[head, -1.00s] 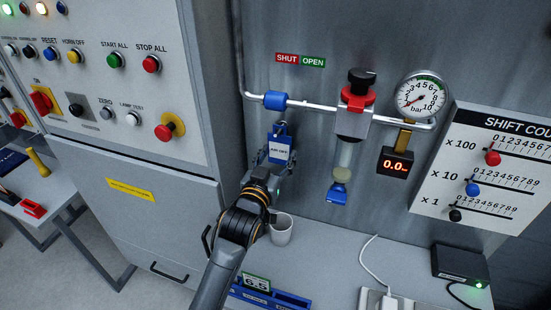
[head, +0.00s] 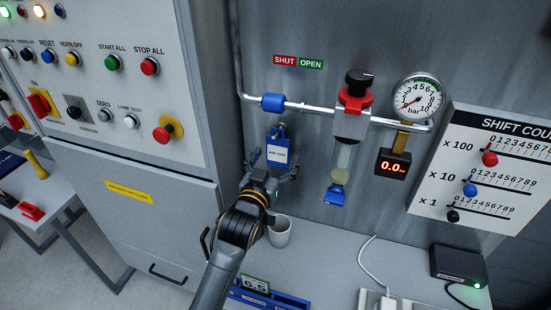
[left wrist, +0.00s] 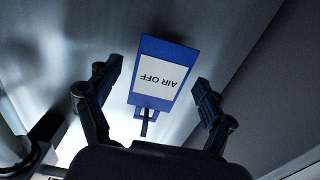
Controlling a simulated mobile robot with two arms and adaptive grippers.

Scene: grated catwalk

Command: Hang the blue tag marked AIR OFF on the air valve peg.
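The blue tag (head: 279,153) with a white AIR OFF label is upright against the metal wall, below the blue pipe fitting (head: 274,102). Its narrow top end is at a small peg (head: 281,128); it appears to hang there, though the exact contact is too small to tell. My left gripper (head: 272,170) is open, with one finger on each side of the tag. In the left wrist view, the tag (left wrist: 165,74) lies between the spread fingers (left wrist: 160,92), with gaps on both sides. My right gripper is not in view.
A red-collared valve (head: 354,100) with a black knob and a gauge (head: 418,98) are on the pipe to the right. A blue tray (head: 262,297) is in front. The control cabinet (head: 120,75) is close at left.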

